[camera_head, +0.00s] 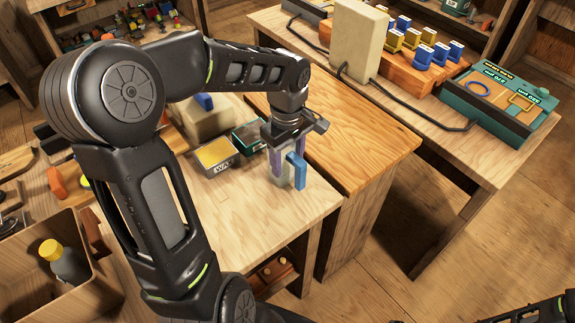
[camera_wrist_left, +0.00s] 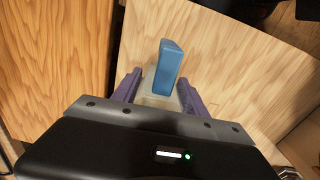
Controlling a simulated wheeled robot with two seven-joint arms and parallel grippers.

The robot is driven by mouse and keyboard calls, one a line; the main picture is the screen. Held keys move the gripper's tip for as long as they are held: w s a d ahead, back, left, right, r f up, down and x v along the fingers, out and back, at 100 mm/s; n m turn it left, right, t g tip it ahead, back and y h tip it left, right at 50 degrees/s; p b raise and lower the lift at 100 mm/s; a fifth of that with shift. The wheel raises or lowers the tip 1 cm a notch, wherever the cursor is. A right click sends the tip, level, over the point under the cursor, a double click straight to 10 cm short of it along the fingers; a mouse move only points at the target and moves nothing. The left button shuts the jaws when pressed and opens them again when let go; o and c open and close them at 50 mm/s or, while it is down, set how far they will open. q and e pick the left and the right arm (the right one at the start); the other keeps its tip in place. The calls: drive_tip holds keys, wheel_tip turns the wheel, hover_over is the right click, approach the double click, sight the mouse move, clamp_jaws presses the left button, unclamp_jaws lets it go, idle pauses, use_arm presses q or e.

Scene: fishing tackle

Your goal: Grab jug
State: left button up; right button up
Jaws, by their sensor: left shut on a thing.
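The jug (camera_head: 286,178) is a pale, whitish vessel with a blue handle (camera_head: 297,170) on its right side. It stands near the right edge of the light wooden table. My left gripper (camera_head: 288,158) comes down over it from above, with purple fingers on both sides of its body. In the left wrist view, the blue handle (camera_wrist_left: 168,68) rises between the two fingers, and the pale body (camera_wrist_left: 160,98) sits between them. My left gripper is shut on the jug. The gripper hides much of the jug's top. My right gripper is not seen.
Two small open tins, one yellow-filled (camera_head: 214,153) and one dark green (camera_head: 249,136), stand left of the jug. A beige block-like object (camera_head: 200,120) is behind them. A wooden crate (camera_head: 85,290) with a yellow-capped bottle (camera_head: 62,260) is at lower left. The table front is clear.

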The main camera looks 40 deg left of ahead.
use_arm(q)
drive_tip(key=c, duration=0.8)
wheel_tip(320, 180, up, 10)
idle(0.3)
idle(0.5)
